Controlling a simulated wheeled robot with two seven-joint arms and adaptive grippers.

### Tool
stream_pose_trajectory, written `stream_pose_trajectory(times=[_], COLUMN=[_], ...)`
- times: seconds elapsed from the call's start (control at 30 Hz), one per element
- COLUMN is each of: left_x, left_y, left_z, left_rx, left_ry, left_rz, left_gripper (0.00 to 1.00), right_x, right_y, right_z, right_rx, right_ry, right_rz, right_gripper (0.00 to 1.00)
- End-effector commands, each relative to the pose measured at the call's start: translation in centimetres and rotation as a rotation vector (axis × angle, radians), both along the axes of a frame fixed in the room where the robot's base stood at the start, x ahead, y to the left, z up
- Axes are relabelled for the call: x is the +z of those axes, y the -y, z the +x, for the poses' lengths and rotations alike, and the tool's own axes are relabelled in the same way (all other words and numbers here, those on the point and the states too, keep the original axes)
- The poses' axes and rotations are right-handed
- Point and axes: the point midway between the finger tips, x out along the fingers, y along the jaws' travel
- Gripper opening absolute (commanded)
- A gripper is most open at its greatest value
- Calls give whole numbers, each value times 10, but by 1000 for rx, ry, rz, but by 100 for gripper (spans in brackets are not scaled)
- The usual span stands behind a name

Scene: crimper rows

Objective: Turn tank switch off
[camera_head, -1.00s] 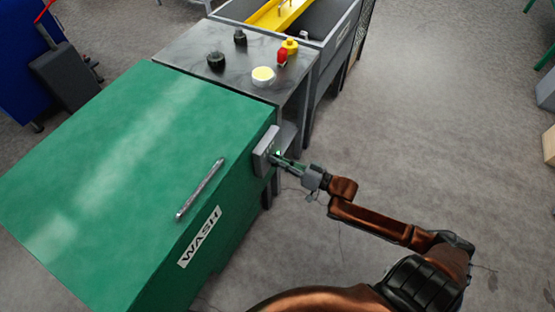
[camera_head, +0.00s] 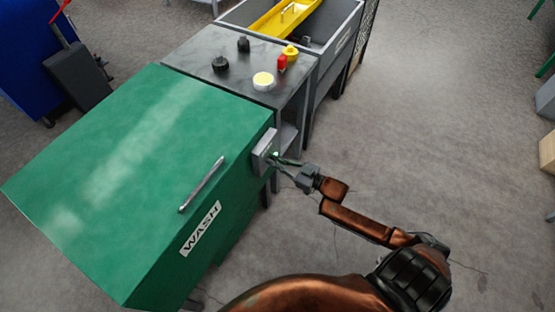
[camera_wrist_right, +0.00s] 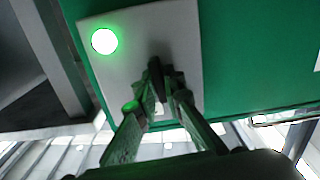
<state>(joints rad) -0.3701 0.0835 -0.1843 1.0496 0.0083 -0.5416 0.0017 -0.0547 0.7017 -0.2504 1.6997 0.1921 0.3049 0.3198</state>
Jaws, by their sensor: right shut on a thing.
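The green wash tank (camera_head: 120,180) stands at the left of the head view, with a "WASH" label on its front. A grey switch box (camera_head: 264,151) is mounted on its side near the far corner. In the right wrist view the switch plate (camera_wrist_right: 185,35) carries a lit green lamp (camera_wrist_right: 104,41) and a dark switch lever (camera_wrist_right: 155,75). My right gripper (camera_head: 277,160) is at the switch box. Its fingers (camera_wrist_right: 165,95) are closed around the dark lever, whose lower part they partly hide. My left gripper is not in view.
A metal handle (camera_head: 202,184) lies on the tank lid's edge. Beyond the tank is a grey table (camera_head: 200,50) with black, red and yellow items and a white round container (camera_head: 263,81). A grey basin (camera_head: 345,45) stands behind.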

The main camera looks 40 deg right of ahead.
Motion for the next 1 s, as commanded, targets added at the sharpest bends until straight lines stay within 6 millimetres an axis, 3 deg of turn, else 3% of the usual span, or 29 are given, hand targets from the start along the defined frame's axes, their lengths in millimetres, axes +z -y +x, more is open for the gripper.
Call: stream_pose_trajectory(times=[0.2, 0.5, 1.0], left_x=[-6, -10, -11], left_y=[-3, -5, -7], left_z=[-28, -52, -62], left_rx=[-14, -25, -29], left_ry=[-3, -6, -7], left_rz=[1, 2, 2], left_gripper=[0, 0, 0], right_x=[1, -1, -2], right_y=[1, 1, 0], right_z=[0, -1, -1], right_rx=[-4, -3, -2], right_ry=[70, 138, 171], right_rz=[-172, -340, -421], right_gripper=[0, 0, 0])
